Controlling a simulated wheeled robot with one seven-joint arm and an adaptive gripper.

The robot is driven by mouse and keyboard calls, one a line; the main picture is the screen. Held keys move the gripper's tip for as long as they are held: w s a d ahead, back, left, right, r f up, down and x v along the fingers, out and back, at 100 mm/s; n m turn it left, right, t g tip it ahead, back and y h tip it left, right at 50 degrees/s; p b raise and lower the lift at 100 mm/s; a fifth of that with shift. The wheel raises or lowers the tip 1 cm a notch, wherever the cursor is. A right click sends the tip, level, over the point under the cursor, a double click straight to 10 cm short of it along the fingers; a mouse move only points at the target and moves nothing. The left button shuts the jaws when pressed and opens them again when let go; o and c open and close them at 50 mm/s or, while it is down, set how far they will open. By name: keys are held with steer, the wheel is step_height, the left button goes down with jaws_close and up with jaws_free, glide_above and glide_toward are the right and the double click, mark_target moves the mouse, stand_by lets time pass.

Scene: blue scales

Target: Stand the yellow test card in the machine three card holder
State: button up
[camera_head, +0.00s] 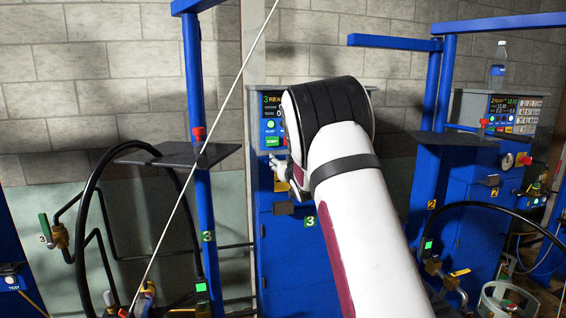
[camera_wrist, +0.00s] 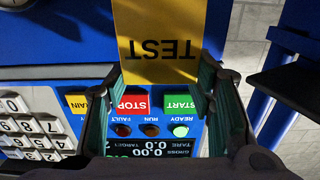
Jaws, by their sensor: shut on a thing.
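The yellow test card (camera_wrist: 160,25) is at the top of the wrist view, its word TEST upside down. In the head view only a small yellow patch of the card (camera_head: 281,186) shows under my gripper (camera_head: 280,172), mostly hidden by my wrist. A small dark ledge (camera_head: 284,209), which looks like the card holder, sticks out from the blue front of machine three (camera_head: 285,250), just below the card. I cannot tell whether card and holder touch.
Machine three's panel has a green START button (camera_wrist: 178,103), a red STOP button (camera_wrist: 133,103) and a keypad (camera_wrist: 28,125). A black shelf (camera_head: 180,154) on a blue post stands to the left. Machine two (camera_head: 480,190) stands to the right, with a hose in front.

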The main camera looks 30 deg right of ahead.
step_height(320, 180, down, 6)
steer(key=b, duration=0.2)
steer(key=shift+f, duration=0.25)
stand_by(0.6)
steer(key=shift+f+b, duration=0.65)
steer(key=shift+f, duration=0.25)
stand_by(0.7)
steer(key=o, duration=1.3)
steer(key=shift+c, duration=0.2)
steer(key=shift+s, duration=0.15)
steer(key=v, duration=1.1)
steer(key=shift+s, duration=0.35)
steer(key=shift+a, duration=0.1)
